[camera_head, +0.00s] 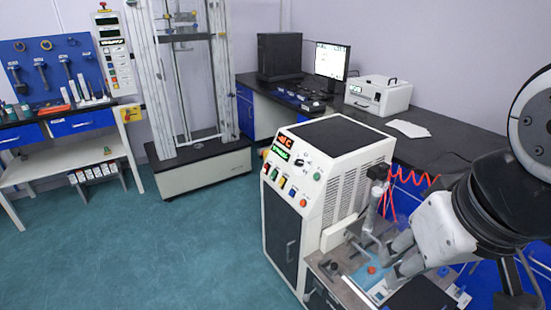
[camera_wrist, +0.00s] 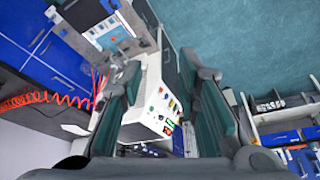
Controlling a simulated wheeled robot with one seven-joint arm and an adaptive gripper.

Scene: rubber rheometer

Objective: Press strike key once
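No key labelled strike can be read in either view. A small bench device with a blue plate (camera_head: 358,279) carries a red round button (camera_head: 371,270). The same blue plate shows at the top of the wrist view (camera_wrist: 116,36), with an orange-red spot on it. My gripper (camera_head: 378,260) is over this device in the head view and hides part of it. In the wrist view my gripper (camera_wrist: 160,68) has its two fingers wide apart, with nothing between the pads. I cannot tell whether a fingertip touches the device.
A white cabinet (camera_head: 340,195) stands left of my gripper, with lit displays and coloured buttons on its front panel (camera_head: 293,178). A red coiled hose (camera_head: 405,178) hangs behind. A dark bench (camera_head: 440,145) holds a white box (camera_head: 378,96) and monitor (camera_head: 331,60). The floor at left is clear.

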